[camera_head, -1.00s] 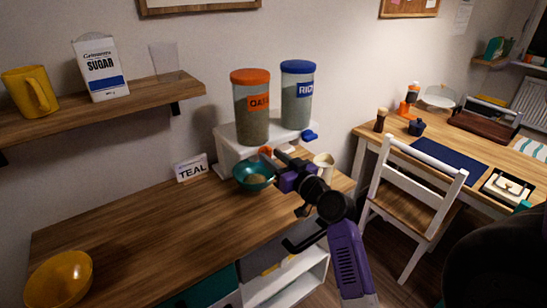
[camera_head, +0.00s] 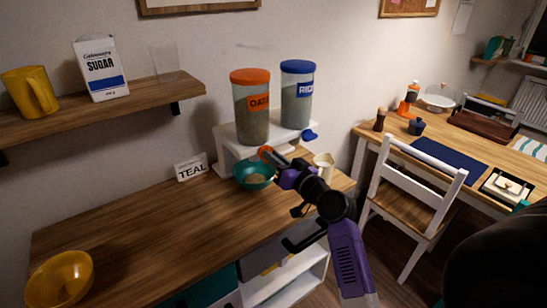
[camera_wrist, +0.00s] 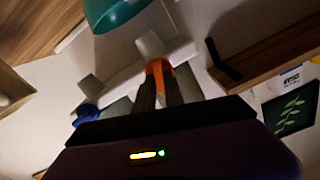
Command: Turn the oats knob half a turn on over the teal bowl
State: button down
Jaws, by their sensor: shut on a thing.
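The oats dispenser (camera_head: 252,124) has an orange lid and an orange label, and stands on a white stand. Its orange knob (camera_head: 265,151) is low on the front; the knob also shows in the wrist view (camera_wrist: 157,68). My gripper (camera_wrist: 158,84) is shut on the orange knob, with both fingers against it. The bowl (camera_wrist: 112,12) is at the top of the wrist view. My arm partly hides the stand's front.
The rice dispenser (camera_head: 297,105) with its blue knob (camera_head: 310,135) stands just right. A cream jug (camera_head: 324,165) is right of my gripper. A yellow bowl (camera_head: 60,278) sits front left; the counter between is clear.

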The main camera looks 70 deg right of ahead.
jog(key=shift+s+d+f+m+p, duration=0.15)
jog(key=shift+m+p, duration=1)
jog(key=shift+m, duration=2.35)
jog(key=shift+f+m+p, duration=0.1)
jog(key=shift+m+p, duration=1.05)
jog(key=shift+m, duration=2.35)
jog(key=c, duration=1.4)
grip_release()
jog(key=shift+c, duration=0.2)
jog(key=b+v, duration=0.2)
jog(key=v, duration=0.6)
